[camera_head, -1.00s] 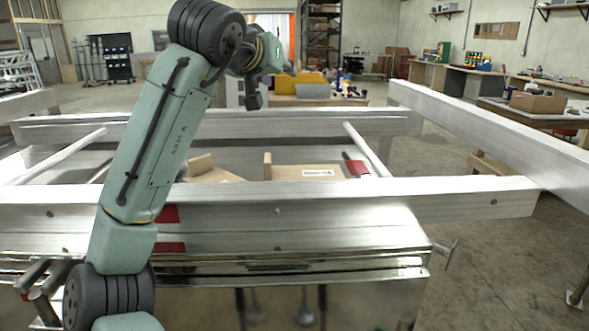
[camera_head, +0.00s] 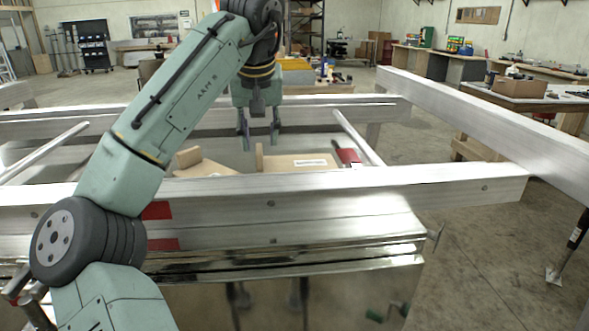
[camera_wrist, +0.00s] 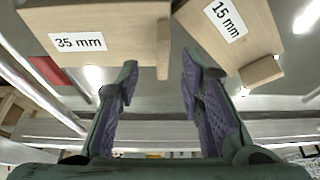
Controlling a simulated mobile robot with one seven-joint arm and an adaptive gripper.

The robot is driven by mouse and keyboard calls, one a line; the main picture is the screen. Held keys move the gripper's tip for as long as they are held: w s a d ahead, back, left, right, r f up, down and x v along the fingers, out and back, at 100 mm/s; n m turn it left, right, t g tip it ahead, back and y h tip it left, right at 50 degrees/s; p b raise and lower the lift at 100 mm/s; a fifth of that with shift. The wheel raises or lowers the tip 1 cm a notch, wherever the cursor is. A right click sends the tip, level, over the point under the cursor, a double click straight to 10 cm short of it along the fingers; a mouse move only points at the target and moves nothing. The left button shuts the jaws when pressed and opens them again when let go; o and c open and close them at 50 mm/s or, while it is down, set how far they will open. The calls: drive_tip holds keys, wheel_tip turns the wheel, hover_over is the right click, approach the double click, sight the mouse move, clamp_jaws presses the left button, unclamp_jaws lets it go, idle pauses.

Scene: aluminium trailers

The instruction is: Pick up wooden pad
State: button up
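Two wooden pads lie inside the aluminium trailer frame. One pad (camera_head: 300,162) bears a white label and has an upright block at its left end; the wrist view shows this pad (camera_wrist: 110,20), labelled 35 mm. The other pad (camera_head: 203,167) lies to its left, turned at an angle, with a raised block; the wrist view shows it (camera_wrist: 238,38), labelled 15 mm. My gripper (camera_head: 259,146) points down above the gap between the pads. In the wrist view my gripper (camera_wrist: 158,85) has its fingers spread and nothing between them.
The front aluminium beam (camera_head: 350,185) stands between my body and the pads. A red piece (camera_head: 347,155) lies by the slanted tube (camera_head: 358,137) at right. A long beam (camera_head: 480,115) runs along the right side. Benches stand farther back.

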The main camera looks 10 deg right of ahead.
sight(259, 149)
drive_tip(key=x, duration=0.2)
drive_tip(key=p+x, duration=0.1)
drive_tip(key=shift+w+a+f, duration=0.2)
drive_tip(key=shift+f, duration=0.1)
drive_tip(key=shift+w+f, duration=0.15)
drive_tip(key=shift+f, duration=0.35)
drive_tip(key=shift+c, duration=0.5)
clamp_jaws()
